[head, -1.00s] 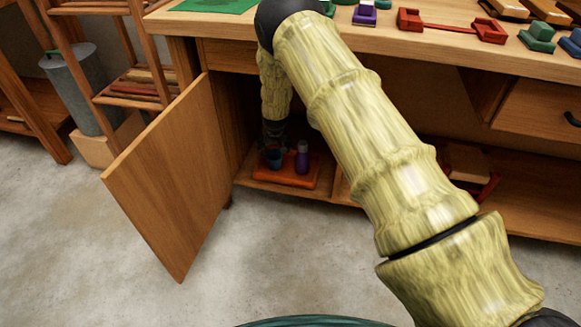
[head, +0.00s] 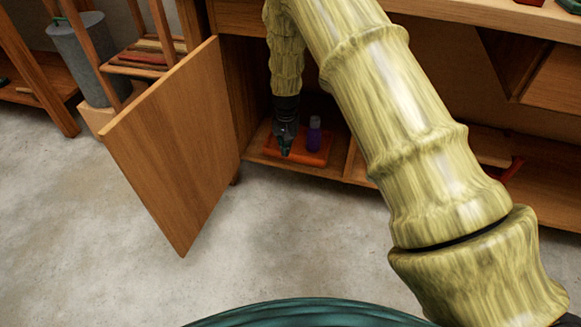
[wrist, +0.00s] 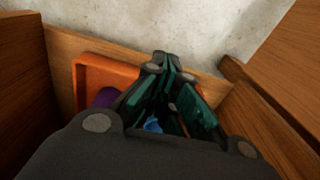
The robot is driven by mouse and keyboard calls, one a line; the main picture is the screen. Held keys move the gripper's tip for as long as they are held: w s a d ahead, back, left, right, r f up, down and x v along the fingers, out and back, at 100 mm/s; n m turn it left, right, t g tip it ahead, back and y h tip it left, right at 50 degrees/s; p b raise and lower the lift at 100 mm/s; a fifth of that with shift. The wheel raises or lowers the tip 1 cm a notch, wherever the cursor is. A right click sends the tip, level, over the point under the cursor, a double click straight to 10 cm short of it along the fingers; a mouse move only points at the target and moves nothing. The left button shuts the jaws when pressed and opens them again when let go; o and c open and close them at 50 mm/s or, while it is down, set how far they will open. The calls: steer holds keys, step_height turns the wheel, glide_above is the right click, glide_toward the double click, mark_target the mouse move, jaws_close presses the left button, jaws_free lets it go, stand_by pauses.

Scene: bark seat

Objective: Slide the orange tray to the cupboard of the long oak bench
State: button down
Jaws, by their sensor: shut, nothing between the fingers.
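The orange tray (head: 318,157) lies on the floor of the open cupboard (head: 254,150) at the left end of the long oak bench (head: 470,12). A purple bottle (head: 314,134) stands upright on it. My gripper (head: 285,150) points down at the left part of the tray, fingers closed together with nothing between them. In the wrist view the tray (wrist: 95,72) shows left of the fingers (wrist: 165,65), with the purple bottle (wrist: 106,97) partly hidden. A blue object (wrist: 153,124) shows behind the fingers, mostly covered. Whether the fingers touch the tray is unclear.
The cupboard door (head: 175,150) stands wide open at the left. An upright divider (head: 351,160) bounds the cupboard on the right. A grey cylinder (head: 84,58) and a wooden rack (head: 140,58) stand beyond the door. The concrete floor in front (head: 270,235) is clear.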

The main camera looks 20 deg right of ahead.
step_height(320, 180, down, 10)
steer(key=w+d+b, duration=0.1)
steer(key=d+b, duration=0.1)
steer(key=b, duration=0.5)
steer(key=shift+w+b, duration=0.35)
steer(key=shift+b, duration=0.05)
steer(key=shift+w+r, duration=0.1)
